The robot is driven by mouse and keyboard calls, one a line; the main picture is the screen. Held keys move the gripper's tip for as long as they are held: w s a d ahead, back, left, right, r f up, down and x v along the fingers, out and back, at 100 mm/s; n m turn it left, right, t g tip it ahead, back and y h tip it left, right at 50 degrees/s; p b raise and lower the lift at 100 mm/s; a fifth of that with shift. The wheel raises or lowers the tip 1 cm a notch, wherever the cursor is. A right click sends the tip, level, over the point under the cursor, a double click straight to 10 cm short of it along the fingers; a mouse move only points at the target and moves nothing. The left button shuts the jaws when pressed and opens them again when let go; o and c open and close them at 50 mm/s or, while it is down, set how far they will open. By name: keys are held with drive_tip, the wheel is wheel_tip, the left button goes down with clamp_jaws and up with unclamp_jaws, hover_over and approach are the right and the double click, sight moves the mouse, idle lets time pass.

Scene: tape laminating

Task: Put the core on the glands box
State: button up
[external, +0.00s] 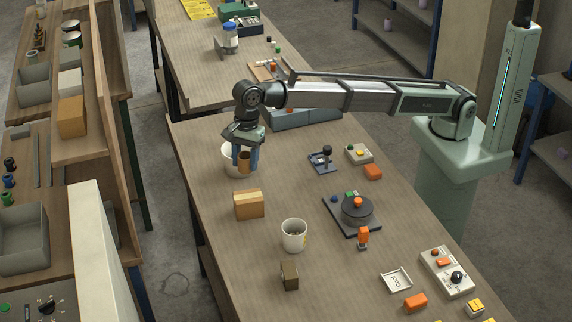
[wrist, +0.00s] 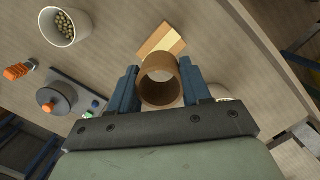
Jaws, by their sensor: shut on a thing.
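My gripper (external: 245,159) is shut on the core (external: 244,163), a short hollow brown tube, and holds it above the table's left part. In the wrist view the core (wrist: 160,72) sits between the two blue fingers, with its open end facing the camera. A small tan cardboard box (external: 249,205) with a paler strip on top stands on the table, in front of the gripper in the external view. It also shows beyond the core in the wrist view (wrist: 155,40), partly hidden. I cannot read a label on it, so I cannot confirm it is the glands box.
A white tub (external: 229,166) stands behind the gripper, partly hidden. Another white tub (external: 293,236) with small pieces inside stands near the cardboard box. A round dark turntable fixture (external: 357,211) is to the right. Another tan box (external: 71,117) sits on the left shelf.

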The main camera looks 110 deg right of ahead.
sight(247, 197)
drive_tip(key=shift+s+f+m, duration=0.1)
drive_tip(key=shift+f+m, duration=0.2)
drive_tip(key=shift+f, duration=4.75)
drive_tip(key=shift+f, duration=0.1)
drive_tip(key=o, duration=1)
drive_tip(key=r, duration=0.4)
drive_tip(key=s+d+r, duration=0.1)
drive_tip(key=r, duration=0.7)
drive_tip(key=shift+s+d, duration=0.15)
